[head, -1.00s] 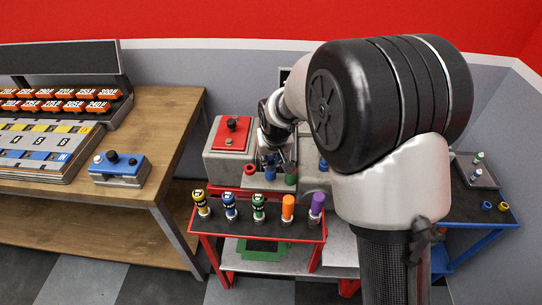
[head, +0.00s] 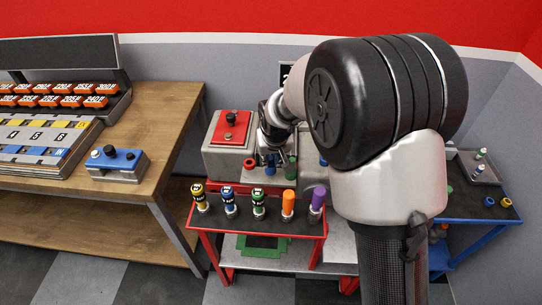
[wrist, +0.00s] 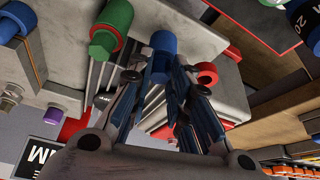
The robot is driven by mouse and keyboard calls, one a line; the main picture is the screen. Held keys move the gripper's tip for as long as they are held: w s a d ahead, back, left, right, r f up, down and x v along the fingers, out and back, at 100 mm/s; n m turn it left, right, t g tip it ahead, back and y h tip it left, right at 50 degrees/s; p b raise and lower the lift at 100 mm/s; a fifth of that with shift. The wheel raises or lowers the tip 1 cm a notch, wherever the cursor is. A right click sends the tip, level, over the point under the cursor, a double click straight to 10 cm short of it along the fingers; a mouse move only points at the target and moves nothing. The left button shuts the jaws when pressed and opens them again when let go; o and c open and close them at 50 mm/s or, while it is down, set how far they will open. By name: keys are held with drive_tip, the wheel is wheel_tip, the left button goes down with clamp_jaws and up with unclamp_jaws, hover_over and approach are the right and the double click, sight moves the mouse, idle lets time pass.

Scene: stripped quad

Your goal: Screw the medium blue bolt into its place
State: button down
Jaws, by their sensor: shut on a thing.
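My gripper (wrist: 163,92) is shut on a blue bolt (wrist: 162,45), whose blue head shows between and beyond the fingertips in the wrist view. In the head view the blue bolt (head: 270,165) is at the front of the grey block (head: 227,162), below my gripper (head: 272,155). A green bolt (head: 291,168) is right beside it, and a red ring-shaped part (head: 249,164) is to its left. The bolt's lower end and thread are hidden, so I cannot tell how deep it sits.
A row of upright tools, with yellow (head: 198,194), blue (head: 229,199), green (head: 258,201), orange (head: 288,201) and purple (head: 317,200) handles, stands in front on the red-framed stand (head: 222,227). A wooden bench (head: 179,110) is at the left. My arm hides much of the right.

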drive_tip(key=c, duration=1.4)
unclamp_jaws()
drive_tip(key=v, duration=1.2)
drive_tip(key=shift+s, duration=0.1)
drive_tip(key=s+d+r+m, duration=0.1)
drive_tip(key=s+d+r, duration=0.4)
drive_tip(key=s, duration=0.5)
drive_tip(key=s+d+r+m, duration=0.1)
drive_tip(key=s+d+r, duration=0.2)
drive_tip(key=s+d, duration=0.55)
drive_tip(key=s+d+f+h, duration=0.1)
drive_tip(key=s+d+f, duration=0.1)
drive_tip(key=s, duration=0.8)
drive_tip(key=shift+m, duration=0.3)
